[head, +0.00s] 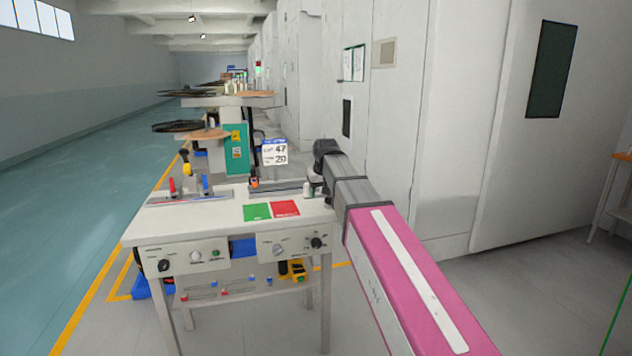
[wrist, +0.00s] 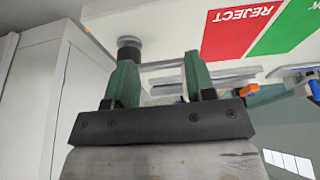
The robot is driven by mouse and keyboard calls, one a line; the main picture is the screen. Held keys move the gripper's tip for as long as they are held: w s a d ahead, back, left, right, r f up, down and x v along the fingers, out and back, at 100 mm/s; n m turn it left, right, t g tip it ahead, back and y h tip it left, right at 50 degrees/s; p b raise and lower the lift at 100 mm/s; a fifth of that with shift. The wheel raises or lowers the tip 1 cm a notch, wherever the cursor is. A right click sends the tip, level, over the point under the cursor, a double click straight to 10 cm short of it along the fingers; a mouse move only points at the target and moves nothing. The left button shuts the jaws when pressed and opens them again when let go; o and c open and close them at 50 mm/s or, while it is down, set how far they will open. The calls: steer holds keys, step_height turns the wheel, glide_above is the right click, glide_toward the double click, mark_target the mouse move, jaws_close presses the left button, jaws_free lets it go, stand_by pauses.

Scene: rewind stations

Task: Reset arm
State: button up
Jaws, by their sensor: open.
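My arm (head: 415,285), pink with a white stripe and a grey forward section, reaches from the lower right of the head view to the right end of the workbench (head: 225,220). Its far end is beside that end of the bench; the fingers cannot be made out there. In the wrist view my gripper (wrist: 160,78) has two green fingers apart, with nothing held between them. A dark round piece (wrist: 130,50) shows just beyond the left finger; I cannot tell whether they touch.
Green (head: 257,211) and red (head: 285,208) mats lie on the bench; the red one reads REJECT in the wrist view (wrist: 240,30). Tall pale cabinets (head: 440,130) stand right of my arm. The left floor is open.

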steer(key=s+d+f+m+g, duration=0.1)
steer(key=s+d+f, duration=0.5)
steer(key=f, duration=0.5)
steer(key=s+d+f+m+g, duration=0.1)
steer(key=s+d+f, duration=0.5)
steer(key=s+f, duration=0.5)
steer(key=s+d+f+m+g+h, duration=0.1)
steer(key=s+d+f, duration=0.5)
steer(key=f, duration=0.5)
steer(key=s, duration=0.2)
steer(key=shift+s+g, duration=0.3)
